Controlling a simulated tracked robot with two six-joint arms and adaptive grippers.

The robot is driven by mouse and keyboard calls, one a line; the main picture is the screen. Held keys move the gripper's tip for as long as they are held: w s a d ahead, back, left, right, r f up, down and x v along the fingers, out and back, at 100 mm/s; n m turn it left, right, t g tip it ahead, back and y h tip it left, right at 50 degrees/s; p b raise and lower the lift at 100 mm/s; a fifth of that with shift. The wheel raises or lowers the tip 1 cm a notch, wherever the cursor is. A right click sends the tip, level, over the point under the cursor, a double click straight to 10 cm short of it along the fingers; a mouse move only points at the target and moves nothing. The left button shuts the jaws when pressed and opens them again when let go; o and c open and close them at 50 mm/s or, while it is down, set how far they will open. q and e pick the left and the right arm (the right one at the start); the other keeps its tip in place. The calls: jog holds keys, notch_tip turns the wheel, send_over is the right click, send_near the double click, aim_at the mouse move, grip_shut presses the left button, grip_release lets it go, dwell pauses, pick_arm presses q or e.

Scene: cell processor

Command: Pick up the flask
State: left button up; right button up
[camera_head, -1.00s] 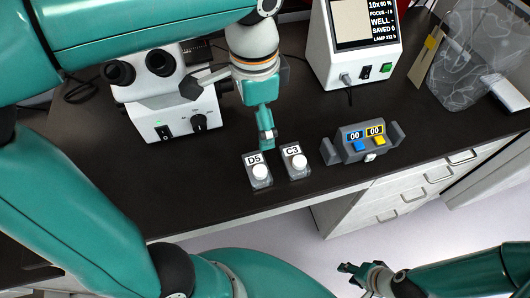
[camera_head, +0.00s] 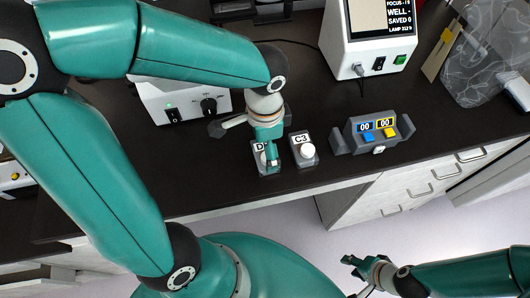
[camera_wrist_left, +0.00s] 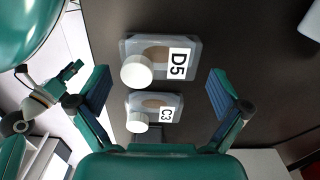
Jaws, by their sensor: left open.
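Two clear flasks with white caps lie on the dark bench. The flask labelled D5 (camera_head: 262,168) is on the left in the head view, partly hidden by my left gripper (camera_head: 271,160). The flask labelled C3 (camera_head: 303,148) lies to its right. In the left wrist view, flask D5 (camera_wrist_left: 158,58) is farther up and flask C3 (camera_wrist_left: 154,108) is nearer the gripper base. My left gripper (camera_wrist_left: 160,98) is open there, its fingers on either side of the flasks and holding nothing. My right gripper (camera_head: 358,268) is empty, low over the floor in front of the bench.
The bench front edge (camera_head: 250,198) is close to the flasks.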

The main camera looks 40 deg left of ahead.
pick_arm(q)
notch_tip(320, 180, down, 2)
jog(key=shift+f, duration=0.15)
jog(key=c, duration=0.8)
notch_tip(320, 180, up, 20)
jog(key=shift+p, duration=0.4)
